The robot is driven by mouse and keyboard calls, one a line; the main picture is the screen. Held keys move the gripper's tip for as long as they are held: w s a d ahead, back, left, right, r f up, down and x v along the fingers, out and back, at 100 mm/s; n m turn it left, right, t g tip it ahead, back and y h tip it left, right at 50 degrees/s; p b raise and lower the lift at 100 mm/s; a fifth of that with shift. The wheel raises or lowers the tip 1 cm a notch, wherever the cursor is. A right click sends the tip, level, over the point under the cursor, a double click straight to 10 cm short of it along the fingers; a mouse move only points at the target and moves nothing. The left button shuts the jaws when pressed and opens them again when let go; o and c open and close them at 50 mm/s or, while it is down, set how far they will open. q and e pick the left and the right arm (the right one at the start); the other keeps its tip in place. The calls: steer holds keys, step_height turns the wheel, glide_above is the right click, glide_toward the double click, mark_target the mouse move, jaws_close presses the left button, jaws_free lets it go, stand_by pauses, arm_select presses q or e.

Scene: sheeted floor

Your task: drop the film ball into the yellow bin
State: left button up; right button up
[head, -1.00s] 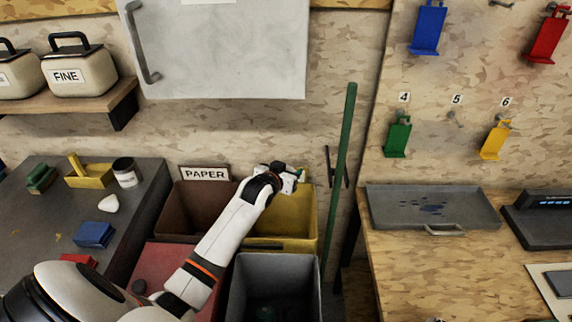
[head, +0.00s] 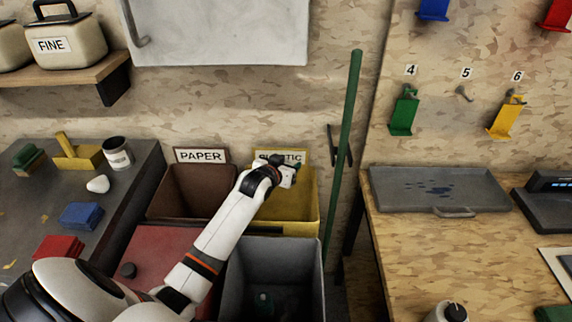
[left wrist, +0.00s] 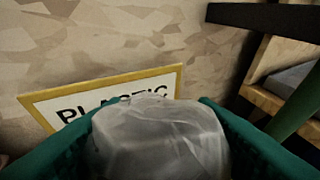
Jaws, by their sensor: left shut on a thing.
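The film ball (left wrist: 160,140) is a crumpled, translucent clump in the left wrist view, between the green fingers of my left gripper (left wrist: 160,150). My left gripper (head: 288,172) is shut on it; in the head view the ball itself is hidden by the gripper. The yellow bin (head: 305,210) stands against the back wall, with a sign reading PLASTIC (left wrist: 110,95) behind it, partly covered by the gripper in the head view. My left gripper is over the rear part of the yellow bin. My right gripper is not in view.
A brown bin (head: 190,195) marked PAPER stands left of the yellow bin. A grey bin (head: 240,290) and a red lid (head: 150,250) are in front. A green pole (head: 344,150) leans right of the yellow bin. A wooden bench (head: 420,250) is at the right.

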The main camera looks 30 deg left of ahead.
arm_select(q)
steer(key=o, duration=0.9)
steer(key=shift+o, duration=0.8)
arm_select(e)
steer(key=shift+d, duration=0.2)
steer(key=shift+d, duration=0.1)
arm_select(q)
steer(key=shift+s, duration=0.1)
steer(key=v, duration=1.2)
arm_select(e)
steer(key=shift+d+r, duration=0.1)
arm_select(q)
steer(key=shift+d+f, duration=0.1)
